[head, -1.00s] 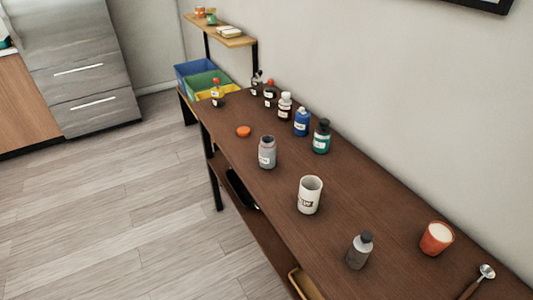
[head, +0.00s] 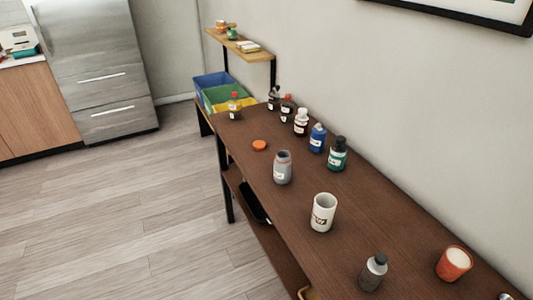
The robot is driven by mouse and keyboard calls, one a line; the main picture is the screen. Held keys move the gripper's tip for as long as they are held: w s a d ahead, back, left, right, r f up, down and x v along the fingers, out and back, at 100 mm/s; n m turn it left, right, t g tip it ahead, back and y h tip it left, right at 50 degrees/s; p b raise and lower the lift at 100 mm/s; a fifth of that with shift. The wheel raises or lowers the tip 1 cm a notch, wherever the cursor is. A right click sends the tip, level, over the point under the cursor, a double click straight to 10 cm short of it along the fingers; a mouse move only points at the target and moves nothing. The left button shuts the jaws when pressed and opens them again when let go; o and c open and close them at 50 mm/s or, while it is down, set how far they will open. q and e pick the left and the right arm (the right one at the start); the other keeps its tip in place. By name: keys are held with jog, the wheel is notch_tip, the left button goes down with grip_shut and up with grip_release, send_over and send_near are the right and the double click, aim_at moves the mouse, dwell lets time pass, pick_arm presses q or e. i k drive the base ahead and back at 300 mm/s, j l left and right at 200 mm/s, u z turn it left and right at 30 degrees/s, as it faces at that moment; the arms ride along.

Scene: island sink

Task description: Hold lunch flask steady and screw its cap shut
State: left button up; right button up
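A grey flask (head: 283,170) with a pale label and a reddish rim stands upright near the left edge of the brown table; its top looks open, with no cap on it. An orange cap (head: 260,145) lies on the table a little behind and left of the flask, apart from it. I take these as the lunch flask and its cap. Neither of my grippers shows in the head view.
A white mug (head: 323,212), a grey bottle (head: 373,272) and an orange cup (head: 454,263) stand nearer. Several bottles, including a blue one (head: 317,138) and a green one (head: 337,154), line the wall side. Coloured bins (head: 222,95) sit beyond the far end.

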aim_at(282, 162)
jog(key=i+j+z, duration=0.15)
jog(key=z, duration=0.25)
jog(key=j+z, duration=0.35)
jog(key=i+j+z, duration=0.1)
jog(key=j+z, duration=0.5)
jog(key=j, duration=1.55)
jog(key=i, duration=0.05)
